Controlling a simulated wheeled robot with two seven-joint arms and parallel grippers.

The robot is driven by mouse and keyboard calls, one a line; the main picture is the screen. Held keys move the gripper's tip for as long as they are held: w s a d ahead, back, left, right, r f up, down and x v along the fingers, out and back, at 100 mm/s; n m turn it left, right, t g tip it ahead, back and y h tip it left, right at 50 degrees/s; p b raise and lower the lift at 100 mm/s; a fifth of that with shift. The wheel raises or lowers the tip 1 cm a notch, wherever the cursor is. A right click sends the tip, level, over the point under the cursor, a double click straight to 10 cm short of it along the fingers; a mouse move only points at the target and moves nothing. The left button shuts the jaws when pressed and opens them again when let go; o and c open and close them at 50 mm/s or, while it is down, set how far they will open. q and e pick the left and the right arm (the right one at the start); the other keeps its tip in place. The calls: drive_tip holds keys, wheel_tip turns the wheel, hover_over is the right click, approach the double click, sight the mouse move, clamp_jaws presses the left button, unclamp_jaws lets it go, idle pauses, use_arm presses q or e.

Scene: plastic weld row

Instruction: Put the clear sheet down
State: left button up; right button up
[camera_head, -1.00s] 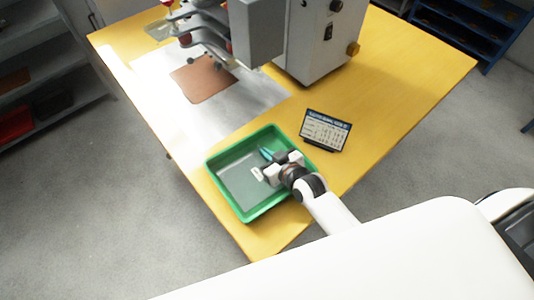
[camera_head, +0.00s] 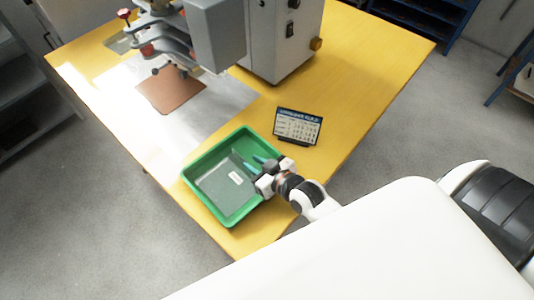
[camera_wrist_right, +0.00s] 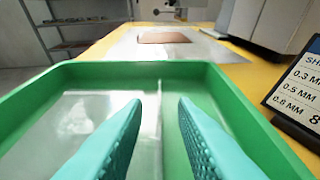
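The green tray (camera_head: 190,182) stands at the near corner of the yellow table. The clear sheet (camera_head: 222,192), greyish with a white label, lies in the tray against its floor. It also shows in the right wrist view (camera_wrist_right: 90,108), low on the left side of the tray. My right gripper (camera_head: 252,162) is over the right part of the tray. In the right wrist view its teal fingers (camera_wrist_right: 160,100) are spread, with an empty gap between the tips. A sheet edge shows behind that gap. My left gripper is not in view.
A small sign (camera_head: 298,126) stands on the table right of the tray. A grey machine (camera_head: 283,40) and a metal plate with a brown pad (camera_head: 171,92) are behind it. The table's right side is clear.

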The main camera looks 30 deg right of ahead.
drive_tip(key=v, duration=0.6)
idle(0.5)
